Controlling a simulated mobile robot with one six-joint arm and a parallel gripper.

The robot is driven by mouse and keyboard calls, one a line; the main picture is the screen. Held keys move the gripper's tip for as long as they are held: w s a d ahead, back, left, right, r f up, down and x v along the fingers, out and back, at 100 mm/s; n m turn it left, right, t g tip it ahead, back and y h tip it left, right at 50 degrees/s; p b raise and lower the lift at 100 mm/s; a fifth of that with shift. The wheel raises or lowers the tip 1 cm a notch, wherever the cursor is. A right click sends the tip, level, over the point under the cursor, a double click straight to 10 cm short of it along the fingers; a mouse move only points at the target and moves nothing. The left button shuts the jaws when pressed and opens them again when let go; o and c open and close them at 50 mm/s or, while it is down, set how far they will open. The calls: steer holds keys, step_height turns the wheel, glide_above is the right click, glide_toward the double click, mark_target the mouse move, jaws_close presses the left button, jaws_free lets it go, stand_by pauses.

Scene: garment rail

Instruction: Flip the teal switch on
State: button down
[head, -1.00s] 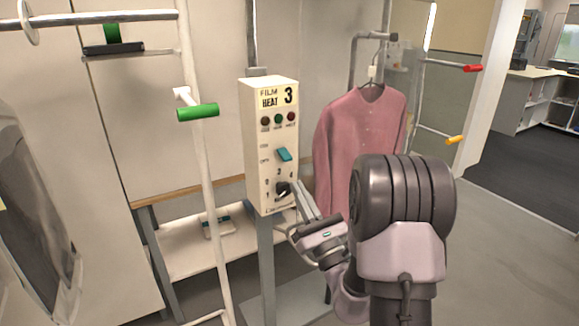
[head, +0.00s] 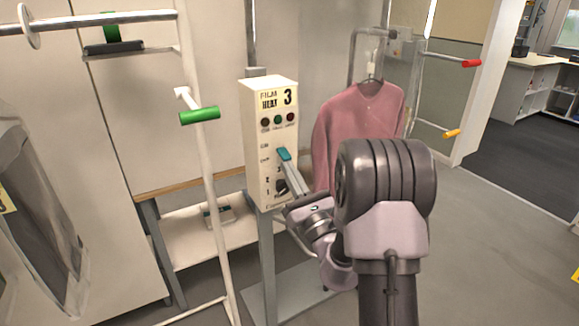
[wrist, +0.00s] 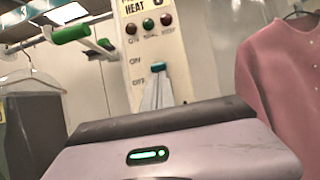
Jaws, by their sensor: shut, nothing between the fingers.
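The teal switch (head: 284,154) is on the front of a cream control box (head: 258,140), beside the ON and OFF labels. In the wrist view my gripper (wrist: 157,82) reaches to the switch's lower side. I cannot tell whether the tips touch it. The fingers hide part of the panel under the switch.
A black knob (head: 282,187) sits below the switch, close to my fingers. Three round lamps (head: 278,120) are above it. A pink shirt (head: 360,130) hangs just right of the box. A white rail with a green handle (head: 200,116) stands at left. Open floor lies at right.

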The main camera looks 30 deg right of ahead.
mark_target(281, 148)
steer(key=shift+s+r+g+p, duration=0.1)
steer(key=shift+r+g+p, duration=0.2)
steer(key=shift+p, duration=0.8)
steer(key=r+g+p, duration=0.1)
steer(key=g+p, duration=0.1)
steer(key=p, duration=0.5)
steer(key=s+r+g+p, duration=0.1)
steer(key=r+p, duration=0.1)
steer(key=p, duration=0.5)
steer(key=shift+g+p, duration=0.3)
steer(key=shift+g, duration=0.1)
steer(key=shift+f+b, duration=0.35)
steer(key=shift+f, duration=0.3)
steer(key=shift+d, duration=0.15)
